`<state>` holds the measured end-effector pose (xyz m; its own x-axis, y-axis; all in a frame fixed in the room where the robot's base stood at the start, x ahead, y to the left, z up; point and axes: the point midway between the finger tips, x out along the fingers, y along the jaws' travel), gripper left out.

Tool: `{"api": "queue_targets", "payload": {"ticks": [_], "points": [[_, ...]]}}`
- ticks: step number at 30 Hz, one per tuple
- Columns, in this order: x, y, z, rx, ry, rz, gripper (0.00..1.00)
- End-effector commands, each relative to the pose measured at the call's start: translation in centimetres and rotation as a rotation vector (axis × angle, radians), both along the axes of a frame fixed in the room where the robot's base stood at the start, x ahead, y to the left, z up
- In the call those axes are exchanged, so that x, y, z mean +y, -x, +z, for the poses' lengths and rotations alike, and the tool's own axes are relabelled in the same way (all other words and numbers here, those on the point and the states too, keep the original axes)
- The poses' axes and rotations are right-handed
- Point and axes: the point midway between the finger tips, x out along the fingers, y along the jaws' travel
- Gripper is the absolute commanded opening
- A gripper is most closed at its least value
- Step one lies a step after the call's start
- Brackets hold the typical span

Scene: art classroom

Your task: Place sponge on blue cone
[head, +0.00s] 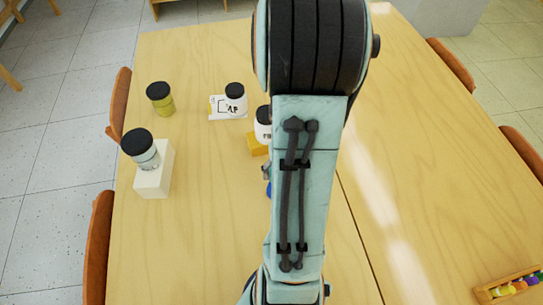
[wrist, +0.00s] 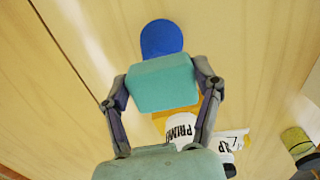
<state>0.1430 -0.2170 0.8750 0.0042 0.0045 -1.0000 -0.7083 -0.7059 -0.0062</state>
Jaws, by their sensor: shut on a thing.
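My gripper (wrist: 163,88) is shut on a teal block-shaped sponge (wrist: 163,83), with one finger on each side, in the wrist view. The blue cone (wrist: 161,38) shows just beyond the sponge's upper edge. The sponge covers part of the cone, and I cannot tell whether the two touch. In the head view a small bit of blue (head: 268,189) shows at the left edge of my arm. My arm hides the sponge and most of my gripper there.
A white jar (head: 263,130) stands by a yellow block (head: 257,144), close to my arm. A black-lidded jar (head: 235,105), a yellow-green jar (head: 161,103) and a jar (head: 145,155) on a white block (head: 154,183) stand left. The right of the table (head: 430,170) is mostly clear.

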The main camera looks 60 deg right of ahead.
Motion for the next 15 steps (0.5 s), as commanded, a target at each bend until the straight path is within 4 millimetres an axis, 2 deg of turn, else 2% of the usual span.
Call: {"api": "queue_targets", "payload": {"ticks": [10,11,12,13,15], "points": [[0.02,-0.02,-0.33,0.001,-0.001,0.001,0.45],[0.01,-0.02,-0.33,0.0,0.0,0.001,0.7],[0.01,-0.02,-0.31,0.0,0.0,0.001,0.83],[0.0,-0.03,-0.31,0.0,0.0,0.001,0.9],[0.0,-0.03,-0.3,0.0,0.0,0.001,0.9]]}}
